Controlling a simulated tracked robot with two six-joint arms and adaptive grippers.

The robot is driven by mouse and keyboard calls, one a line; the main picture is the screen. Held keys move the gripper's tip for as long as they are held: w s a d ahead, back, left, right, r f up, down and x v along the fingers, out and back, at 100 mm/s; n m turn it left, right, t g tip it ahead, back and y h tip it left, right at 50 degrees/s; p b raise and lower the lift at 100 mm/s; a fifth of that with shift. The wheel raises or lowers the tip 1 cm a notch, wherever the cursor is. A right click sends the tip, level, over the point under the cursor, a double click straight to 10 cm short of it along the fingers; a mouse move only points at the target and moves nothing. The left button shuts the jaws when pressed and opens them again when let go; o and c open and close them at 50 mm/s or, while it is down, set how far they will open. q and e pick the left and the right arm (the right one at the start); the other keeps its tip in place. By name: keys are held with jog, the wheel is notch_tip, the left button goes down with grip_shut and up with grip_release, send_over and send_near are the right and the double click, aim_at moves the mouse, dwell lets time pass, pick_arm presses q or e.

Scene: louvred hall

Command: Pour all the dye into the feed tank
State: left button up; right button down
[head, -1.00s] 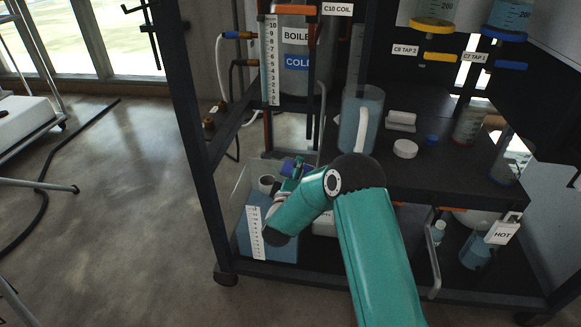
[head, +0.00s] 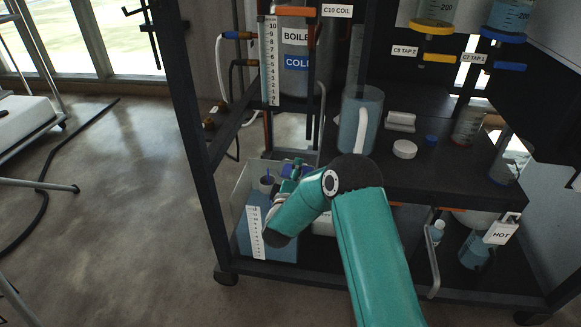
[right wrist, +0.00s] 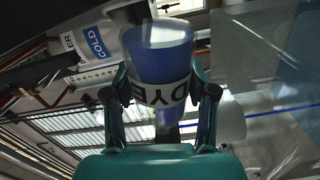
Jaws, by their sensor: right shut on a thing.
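My right gripper (head: 290,184) reaches into the lower left of the rack, over a clear tank (head: 242,236) of blue liquid with a white scale strip on its front. I take this as the feed tank. In the right wrist view my right gripper (right wrist: 160,93) is shut around a clear cup labelled DYE (right wrist: 160,62) with blue in it. In the head view a blue patch by the fingers is probably this cup, partly hidden by my wrist. My left gripper is not in view.
Dark rack posts and the shelf (head: 455,180) stand close around my right arm. A handled jug (head: 372,103) and a white lid (head: 404,149) are on the shelf. The boiler (head: 295,38) is above the tank. Open floor lies to the left.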

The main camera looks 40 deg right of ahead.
dwell(0.9)
jog(key=shift+f+n, duration=0.15)
jog(key=shift+n, duration=0.25)
jog(key=shift+r+n+p, duration=0.2)
jog(key=shift+n+p, duration=0.1)
jog(key=shift+p, duration=0.3)
dwell(0.3)
dwell(0.7)
jog(key=shift+w+r+n+p, duration=0.1)
jog(key=shift+r+n+p, duration=0.2)
jog(key=shift+n+p, duration=0.25)
